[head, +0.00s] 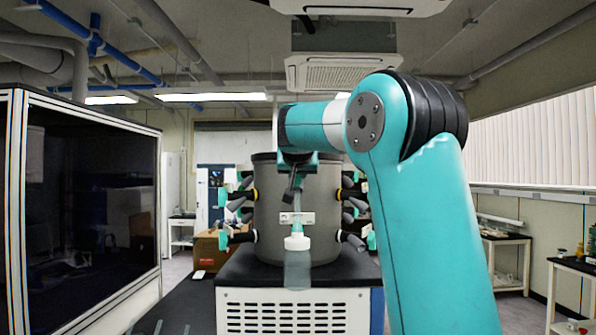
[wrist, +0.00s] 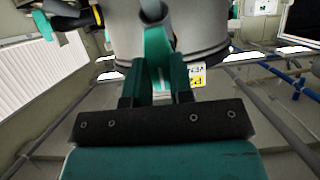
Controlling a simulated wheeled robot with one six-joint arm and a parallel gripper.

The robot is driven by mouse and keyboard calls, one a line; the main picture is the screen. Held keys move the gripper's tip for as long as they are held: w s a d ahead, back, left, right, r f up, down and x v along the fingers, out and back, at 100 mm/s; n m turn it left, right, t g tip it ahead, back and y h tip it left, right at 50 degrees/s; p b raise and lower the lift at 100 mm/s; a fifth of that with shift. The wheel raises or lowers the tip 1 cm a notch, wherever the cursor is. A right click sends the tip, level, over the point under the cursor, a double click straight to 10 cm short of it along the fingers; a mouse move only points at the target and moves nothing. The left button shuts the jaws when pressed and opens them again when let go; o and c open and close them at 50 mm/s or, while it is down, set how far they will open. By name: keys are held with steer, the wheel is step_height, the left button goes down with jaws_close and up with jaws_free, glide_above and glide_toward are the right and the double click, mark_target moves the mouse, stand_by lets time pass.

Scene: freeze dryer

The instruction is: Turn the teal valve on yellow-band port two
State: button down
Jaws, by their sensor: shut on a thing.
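The grey drum (head: 265,215) of the freeze dryer stands ahead, with black ports and teal valves around its side. Yellow bands show on a left port (head: 254,194) and, in the wrist view, on a port at the upper left (wrist: 97,15). My gripper (wrist: 160,80) is at the front of the drum, its dark green fingers shut on a teal valve handle (wrist: 157,47). A dark round port end (wrist: 153,10) shows just beyond the handle. In the head view my arm's end hides most of this port, and its band cannot be seen.
A clear flask (head: 297,272) with a white cap (head: 297,242) hangs upright below my gripper, before the drum. Other valves (head: 236,204) stick out at the drum's left. A dark-windowed cabinet (head: 85,195) stands at the left; benches (head: 505,240) are at the right.

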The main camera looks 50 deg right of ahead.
steer(key=n, duration=0.1)
steer(key=n+g+h+p, duration=0.1)
steer(key=n, duration=0.1)
steer(key=n+g+h+p, duration=0.1)
steer(key=shift+w+a+f, duration=0.15)
steer(key=shift+w+a, duration=0.05)
steer(key=shift+w, duration=0.05)
steer(key=n+g+h+p, duration=0.1)
steer(key=n+h, duration=0.1)
steer(key=n, duration=0.2)
steer(key=shift+a+f+p, duration=0.1)
steer(key=shift+f+p, duration=0.1)
steer(key=shift+p, duration=0.1)
steer(key=shift+n+g+h, duration=0.3)
steer(key=c, duration=1)
jaws_free()
